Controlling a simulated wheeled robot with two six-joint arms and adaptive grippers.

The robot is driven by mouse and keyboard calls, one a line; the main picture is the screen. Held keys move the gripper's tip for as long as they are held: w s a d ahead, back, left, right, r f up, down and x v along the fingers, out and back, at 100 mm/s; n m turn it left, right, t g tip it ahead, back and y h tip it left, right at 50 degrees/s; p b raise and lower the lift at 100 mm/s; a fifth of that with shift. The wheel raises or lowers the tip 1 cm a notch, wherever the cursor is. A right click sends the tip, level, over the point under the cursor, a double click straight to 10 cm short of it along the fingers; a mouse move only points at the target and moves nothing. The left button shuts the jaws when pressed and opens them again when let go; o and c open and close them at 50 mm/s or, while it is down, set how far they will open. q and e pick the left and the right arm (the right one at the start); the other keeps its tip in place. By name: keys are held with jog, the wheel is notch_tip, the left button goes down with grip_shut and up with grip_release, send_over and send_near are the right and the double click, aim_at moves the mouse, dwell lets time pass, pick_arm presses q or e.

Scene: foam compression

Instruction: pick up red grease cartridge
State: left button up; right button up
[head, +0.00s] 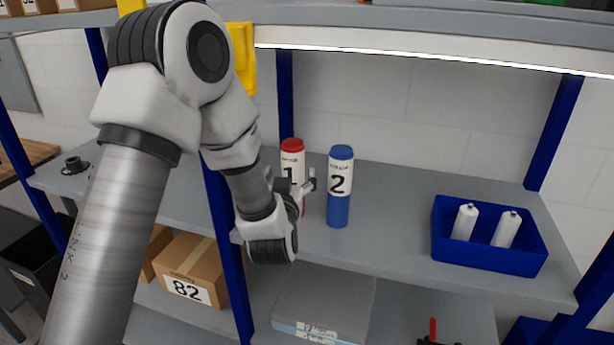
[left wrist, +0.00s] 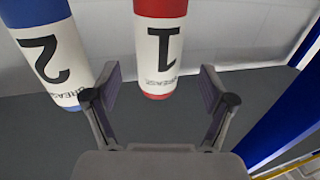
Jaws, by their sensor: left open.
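The red grease cartridge (head: 292,147) stands upright on the grey shelf, with a white label marked 1. The blue cartridge (head: 338,212), labelled 2, stands just to its right. My left gripper (head: 294,184) is in front of the red cartridge and hides part of its lower body. In the left wrist view, the red cartridge (left wrist: 160,50) stands beyond and between the open fingers of my left gripper (left wrist: 160,98), with nothing held. The blue cartridge (left wrist: 50,55) is at the left there, close behind the left finger. My right gripper is not seen.
The grey shelf (head: 390,215) has free room between the blue cartridge and a blue bin (head: 490,262) with two white bottles. A blue post (head: 228,255) stands left of the gripper. An upper shelf (head: 430,40) hangs above. A cardboard box (head: 195,262) sits below.

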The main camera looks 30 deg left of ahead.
aim_at(292, 167)
pick_arm(q)
jog(key=p+x, duration=0.2)
jog(key=x, duration=0.1)
jog(key=shift+w+r, duration=0.15)
jog(key=shift+r, duration=0.15)
jog(key=shift+w+a+f, duration=0.25)
jog(key=shift+w+a, duration=0.05)
jog(key=shift+w, duration=0.25)
jog(key=shift+w+a+f, duration=0.3)
jog(key=shift+w, duration=0.25)
jog(key=shift+s+d, duration=0.1)
jog(key=shift+s, duration=0.05)
jog(key=shift+c, duration=0.4)
jog(key=shift+s+d+r, duration=0.1)
jog(key=shift+s+r, duration=0.05)
jog(key=c, duration=1.1)
grip_shut()
